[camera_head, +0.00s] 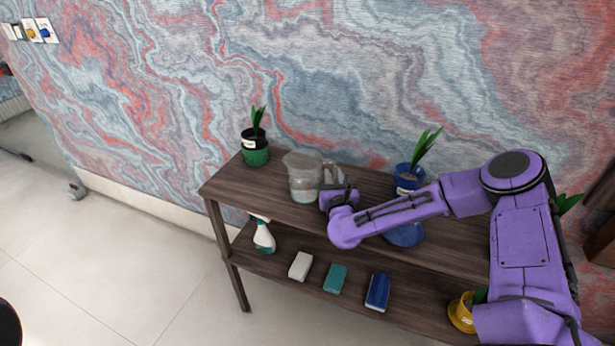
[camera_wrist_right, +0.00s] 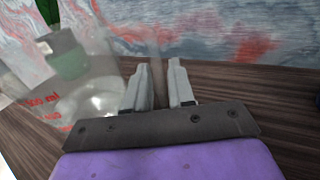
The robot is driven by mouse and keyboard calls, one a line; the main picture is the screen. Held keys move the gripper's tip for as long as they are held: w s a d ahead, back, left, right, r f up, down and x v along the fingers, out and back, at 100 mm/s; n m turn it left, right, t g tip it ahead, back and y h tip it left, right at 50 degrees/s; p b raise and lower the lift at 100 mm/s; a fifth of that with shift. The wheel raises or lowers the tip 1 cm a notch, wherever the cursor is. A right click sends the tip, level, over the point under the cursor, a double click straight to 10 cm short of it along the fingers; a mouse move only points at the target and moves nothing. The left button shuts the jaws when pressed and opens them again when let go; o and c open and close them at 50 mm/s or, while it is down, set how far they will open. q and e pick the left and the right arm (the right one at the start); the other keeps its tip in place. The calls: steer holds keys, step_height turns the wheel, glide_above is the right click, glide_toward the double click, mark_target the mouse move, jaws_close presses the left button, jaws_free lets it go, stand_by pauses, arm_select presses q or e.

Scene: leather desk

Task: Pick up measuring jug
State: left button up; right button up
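The clear measuring jug (camera_head: 303,183) stands upright on the top shelf of a dark wooden rack, its handle towards the right. My right gripper (camera_head: 331,187) is at the handle side of the jug, low over the shelf. In the right wrist view the jug (camera_wrist_right: 88,98) with red markings fills the left side. The two grey fingers (camera_wrist_right: 161,80) are apart there, and the see-through handle appears to lie between them. I cannot tell whether they touch it. My left gripper is not in view.
A green-potted plant (camera_head: 256,156) stands left of the jug and a blue-potted plant (camera_head: 408,182) to the right, near my right arm. The lower shelf holds a spray bottle (camera_head: 264,238), several small blocks and a yellow pot (camera_head: 461,313). The wall is close behind.

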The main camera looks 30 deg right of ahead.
jaws_close()
steer(key=shift+r, duration=0.1)
